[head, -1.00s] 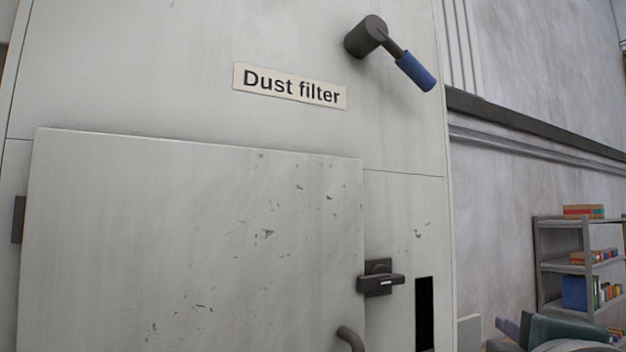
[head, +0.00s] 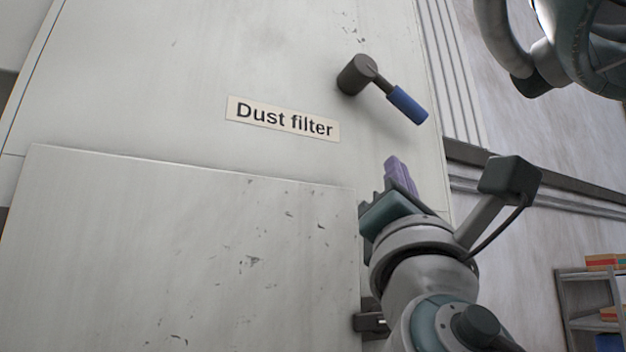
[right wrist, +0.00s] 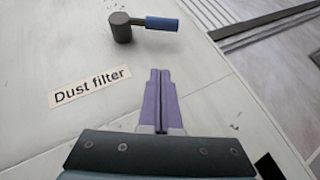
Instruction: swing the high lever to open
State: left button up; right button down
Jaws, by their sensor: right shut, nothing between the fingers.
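The high lever has a dark round hub (head: 357,75) on the cabinet's upper front, above and right of the "Dust filter" label (head: 282,119). Its blue grip (head: 407,104) points down and to the right in the head view. In the right wrist view the lever's blue grip (right wrist: 162,24) shows beyond the fingers. My right gripper (head: 400,175) has purple fingers, is shut and empty, and is below the blue grip, apart from it. The fingers also show together in the right wrist view (right wrist: 158,100). My left gripper is not in view.
A raised door panel (head: 190,260) covers the lower left of the cabinet front. A dark latch (head: 371,322) at its right edge is partly hidden by my right arm. A shelf (head: 590,300) with boxes stands at the far right.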

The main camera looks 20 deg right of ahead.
jog(key=s+d+r+p+x, duration=0.1)
jog(key=s+p+x, duration=0.1)
jog(key=p+x, duration=1)
jog(key=shift+r, duration=0.4)
jog(key=shift+d+f, duration=0.1)
jog(key=shift+d, duration=0.05)
